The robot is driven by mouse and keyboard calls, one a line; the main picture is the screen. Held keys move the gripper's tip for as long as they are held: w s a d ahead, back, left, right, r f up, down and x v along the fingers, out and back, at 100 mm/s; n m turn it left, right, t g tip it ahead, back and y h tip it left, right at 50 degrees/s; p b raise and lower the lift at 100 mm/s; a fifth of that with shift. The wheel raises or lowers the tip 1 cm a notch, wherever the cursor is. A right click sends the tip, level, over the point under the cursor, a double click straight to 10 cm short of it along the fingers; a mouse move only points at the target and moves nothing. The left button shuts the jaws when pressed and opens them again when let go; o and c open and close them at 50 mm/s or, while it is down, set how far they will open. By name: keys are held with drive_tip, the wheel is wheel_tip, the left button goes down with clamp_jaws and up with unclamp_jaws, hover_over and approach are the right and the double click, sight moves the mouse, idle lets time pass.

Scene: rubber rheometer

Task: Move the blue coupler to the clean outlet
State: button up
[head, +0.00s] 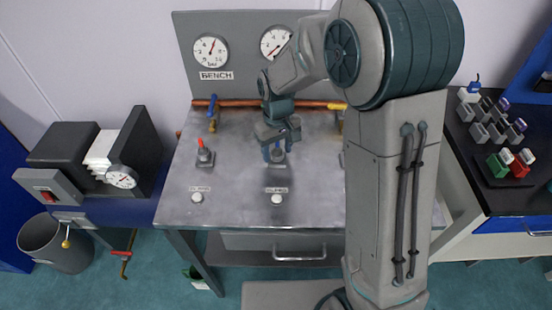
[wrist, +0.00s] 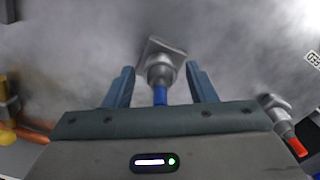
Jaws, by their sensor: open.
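The blue coupler (head: 266,154) is at the middle outlet (head: 278,158) on the grey metal bench, partly hidden by my gripper (head: 277,142). In the wrist view, the blue coupler (wrist: 160,94) lies between the two fingers of my gripper (wrist: 159,70), with a visible gap on each side. The fingers are open and straddle it. The outlet's metal body and square base (wrist: 162,60) show beyond it. The red coupler (head: 202,144) is on the left outlet (head: 205,156); it also shows in the wrist view (wrist: 297,145). A further outlet (head: 342,160) is mostly hidden behind my arm.
White round buttons (head: 197,198) sit along the bench front. A copper pipe (head: 240,103) with a blue-handled valve (head: 212,105) and yellow handle (head: 337,106) runs along the back. Two gauges (head: 211,50) hang above. The left bench top is clear between outlets.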

sight(277, 149)
drive_tip(key=c, duration=0.9)
drive_tip(key=shift+r+p, duration=0.4)
clamp_jaws()
drive_tip(key=shift+r+p, duration=1.35)
drive_tip(key=shift+r, duration=0.6)
